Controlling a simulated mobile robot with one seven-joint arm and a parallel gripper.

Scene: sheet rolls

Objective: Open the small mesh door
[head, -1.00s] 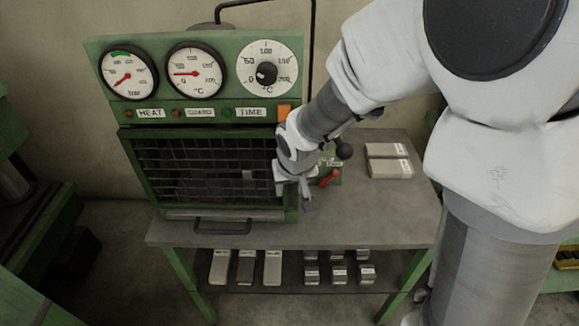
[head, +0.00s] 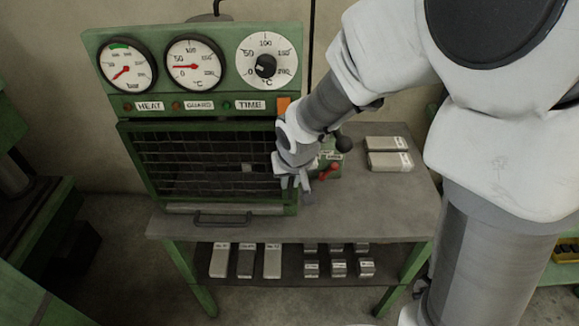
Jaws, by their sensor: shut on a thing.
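The mesh door (head: 205,165), a dark wire grid in a green frame, covers the front of the green press under its gauges. A dark bar handle (head: 222,220) sits low at its front. My gripper (head: 294,188) points down at the lower right edge of the door frame. It is shut on what looks like that edge; the fingers' contact is small and partly hidden by my wrist. The door looks closed, lying across the opening.
A red lever (head: 328,170) and black knob stand just right of my gripper. Pale blocks (head: 388,155) lie on the grey tabletop (head: 375,190). Several bars and small blocks lie on the shelf below.

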